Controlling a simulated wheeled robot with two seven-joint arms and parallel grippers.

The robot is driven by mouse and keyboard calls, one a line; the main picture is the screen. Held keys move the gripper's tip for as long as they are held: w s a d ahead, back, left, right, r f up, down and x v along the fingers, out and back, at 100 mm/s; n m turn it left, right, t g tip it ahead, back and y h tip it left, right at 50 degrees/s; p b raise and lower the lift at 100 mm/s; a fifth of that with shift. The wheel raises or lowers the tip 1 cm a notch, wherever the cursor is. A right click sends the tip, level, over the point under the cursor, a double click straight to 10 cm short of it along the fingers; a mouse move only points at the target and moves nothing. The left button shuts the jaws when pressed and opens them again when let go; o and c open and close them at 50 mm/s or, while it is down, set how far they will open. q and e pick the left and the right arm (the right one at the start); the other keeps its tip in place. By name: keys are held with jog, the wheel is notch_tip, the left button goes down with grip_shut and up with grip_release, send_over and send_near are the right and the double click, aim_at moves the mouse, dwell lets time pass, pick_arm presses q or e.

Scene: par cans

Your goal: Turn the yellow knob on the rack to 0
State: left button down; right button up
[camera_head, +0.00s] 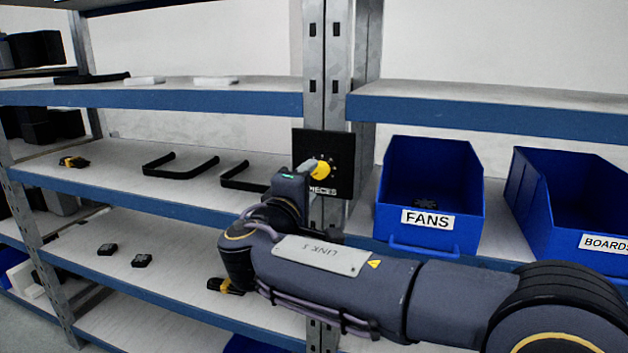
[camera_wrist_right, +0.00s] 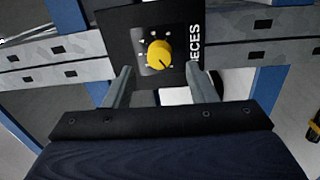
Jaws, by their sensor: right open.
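The yellow knob (camera_head: 322,168) sits on a black panel (camera_head: 342,146) fixed to the rack's metal upright. In the right wrist view the knob (camera_wrist_right: 159,54) has a dark pointer line aimed toward the lower right, with white marks around it. The panel reads "PIECES", partly hidden in the head view. My right gripper (camera_wrist_right: 160,85) is open, with one finger on each side below the knob and a gap between fingers and knob. In the head view my right gripper (camera_head: 310,172) is just left of and below the knob, partly covering the panel. My left gripper is not in view.
A blue bin labelled FANS (camera_head: 428,219) and a blue bin labelled BOARDS (camera_head: 604,243) stand right of the upright. Black brackets (camera_head: 180,166) and a small yellow-black item (camera_head: 74,162) lie on the left middle shelf. Small black parts (camera_head: 141,260) lie below.

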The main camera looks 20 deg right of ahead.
jog(key=v, duration=0.4)
jog(key=s+d+f+m+g+y, duration=0.1)
jog(key=s+d+f+g, duration=0.2)
jog(key=d+f, duration=0.35)
jog(key=s+d+f+m+g+y, duration=0.2)
jog(key=s+d+f+g, duration=0.1)
jog(key=d+f, duration=0.3)
jog(key=s+d+f+m+g+y, duration=0.2)
jog(key=s+d+f+g+y, duration=0.15)
jog(key=s+f, duration=0.4)
jog(key=s+a+f+m+y, duration=0.3)
jog(key=s+a+f+y, duration=0.1)
jog(key=s, duration=0.4)
jog(key=s+a+f+m+y, duration=0.3)
jog(key=s+f+m+y, duration=0.1)
jog(key=s, duration=0.3)
notch_tip(320, 180, up, 13)
jog(key=p, duration=1.2)
jog(key=shift+s+a, duration=0.2)
jog(key=shift+a, duration=0.25)
